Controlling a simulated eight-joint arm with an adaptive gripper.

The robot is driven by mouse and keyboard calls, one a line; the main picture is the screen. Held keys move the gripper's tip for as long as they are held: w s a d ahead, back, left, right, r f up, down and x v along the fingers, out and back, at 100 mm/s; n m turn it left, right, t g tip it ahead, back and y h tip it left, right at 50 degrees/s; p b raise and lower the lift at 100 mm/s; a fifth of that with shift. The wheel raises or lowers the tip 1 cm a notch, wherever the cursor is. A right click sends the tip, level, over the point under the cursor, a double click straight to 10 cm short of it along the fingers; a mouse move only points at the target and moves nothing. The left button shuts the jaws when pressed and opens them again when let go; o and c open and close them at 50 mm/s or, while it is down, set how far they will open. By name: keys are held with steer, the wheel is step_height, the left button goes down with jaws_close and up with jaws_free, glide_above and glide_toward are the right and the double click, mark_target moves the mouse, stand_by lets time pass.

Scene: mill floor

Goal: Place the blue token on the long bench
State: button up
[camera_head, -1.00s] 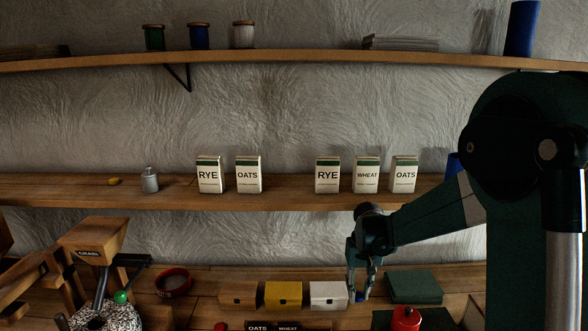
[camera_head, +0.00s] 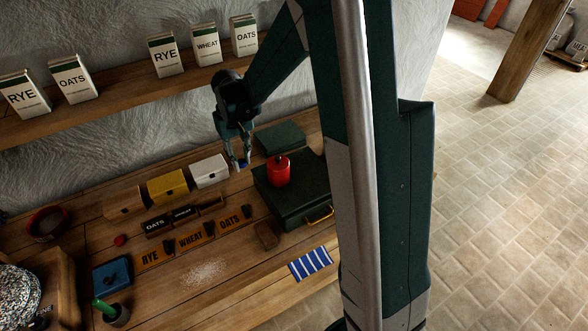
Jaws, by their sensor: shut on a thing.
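My gripper (camera_head: 238,160) points down over the back of the long bench (camera_head: 255,290), just right of a white box. It is shut on the small blue token (camera_head: 243,164), of which only a little shows at the fingertips. I cannot tell whether the token touches the bench top or is slightly above it. The bench is a wooden worktop along the wall with many things on it.
A white box (camera_head: 210,171), yellow box (camera_head: 168,187) and wooden box (camera_head: 124,203) stand left of my gripper. A dark green case (camera_head: 290,205) bearing a red canister (camera_head: 279,171) is to the right. A shelf with grain packets is above. Bare wood shows at the bench front.

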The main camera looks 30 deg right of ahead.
steer(key=s+d+r+p, duration=0.2)
steer(key=s+r+p, duration=0.5)
steer(key=s+p, duration=0.15)
steer(key=s+d+m+b, duration=0.3)
steer(key=s+d, duration=0.6)
steer(key=d, duration=0.2)
steer(key=shift+s+f, duration=0.15)
steer(key=shift+s, duration=0.1)
steer(key=shift+a, duration=0.1)
steer(key=shift+f, duration=0.1)
glide_above(297, 191)
steer(key=shift+f, duration=2.85)
steer(key=shift+f, duration=0.1)
steer(key=shift+f, duration=2)
steer(key=shift+f+b, duration=0.15)
steer(key=shift+b, duration=0.25)
